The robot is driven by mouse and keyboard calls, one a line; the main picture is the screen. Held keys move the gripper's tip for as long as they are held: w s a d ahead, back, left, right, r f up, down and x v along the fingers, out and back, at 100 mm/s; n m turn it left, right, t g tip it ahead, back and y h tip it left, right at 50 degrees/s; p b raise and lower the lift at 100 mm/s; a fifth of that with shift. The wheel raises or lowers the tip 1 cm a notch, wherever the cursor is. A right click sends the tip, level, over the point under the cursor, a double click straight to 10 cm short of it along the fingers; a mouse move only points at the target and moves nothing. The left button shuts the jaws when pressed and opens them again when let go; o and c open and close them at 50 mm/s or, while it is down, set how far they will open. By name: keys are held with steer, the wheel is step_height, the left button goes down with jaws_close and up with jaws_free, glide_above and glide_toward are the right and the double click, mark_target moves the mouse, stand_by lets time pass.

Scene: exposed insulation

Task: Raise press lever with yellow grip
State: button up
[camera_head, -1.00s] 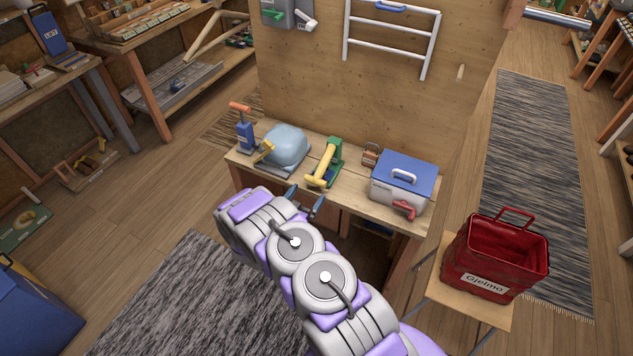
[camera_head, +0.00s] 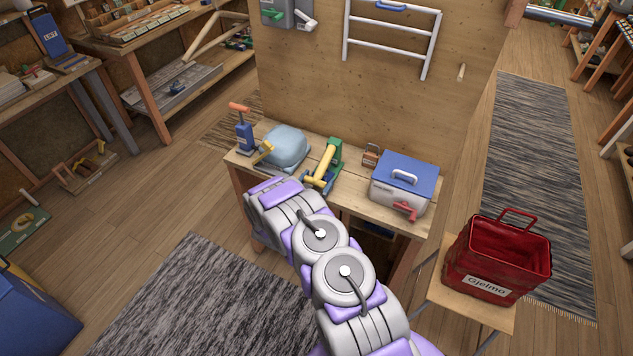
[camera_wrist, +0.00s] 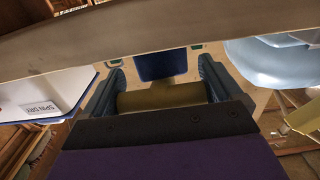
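The press (camera_head: 335,147) is green and stands on the workbench, with its yellow-gripped lever (camera_head: 325,163) lying low toward the front. My gripper (camera_head: 319,182) is at the lever's front end, partly hidden behind my arm. In the wrist view the yellow grip (camera_wrist: 160,97) looks dark olive and lies crosswise between the two blue fingers of my gripper (camera_wrist: 163,76). The fingers are spread wide, one at each end of the visible part of the grip. Whether they touch it is not clear.
A light-blue rounded thing (camera_head: 284,147) stands left of the press, with a blue hand tool (camera_head: 244,137) beyond it. A white box with a blue lid (camera_head: 402,183) and a small brown padlock (camera_head: 371,154) are to the right. A red basket (camera_head: 495,258) stands on a stool.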

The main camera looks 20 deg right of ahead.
steer(key=c, duration=1)
steer(key=shift+a+r+p, duration=0.2)
steer(key=shift+r+p, duration=0.3)
steer(key=r+g+y+p, duration=0.1)
steer(key=r+y+p, duration=0.1)
steer(key=r+p, duration=0.1)
steer(key=r+g+y+p, duration=0.2)
steer(key=r+p, duration=0.1)
steer(key=p, duration=0.2)
steer(key=r+g+y+p, duration=0.1)
steer(key=r+y+p, duration=0.1)
steer(key=r+p, duration=0.2)
steer(key=shift+s+a+g+p, duration=0.3)
steer(key=r+p, duration=0.1)
steer(key=p, duration=0.1)
steer(key=shift+w+d+r+g+y+p, duration=0.15)
steer(key=shift+g+y+p, duration=0.15)
steer(key=shift+y, duration=0.1)
steer(key=r+p, duration=0.1)
steer(key=p, duration=0.1)
steer(key=w+d+r+p, duration=0.1)
steer(key=p, duration=0.1)
steer(key=shift+d+r, duration=0.1)
steer(key=shift+d, duration=0.05)
steer(key=o, duration=1)
steer(key=shift+o, duration=1)
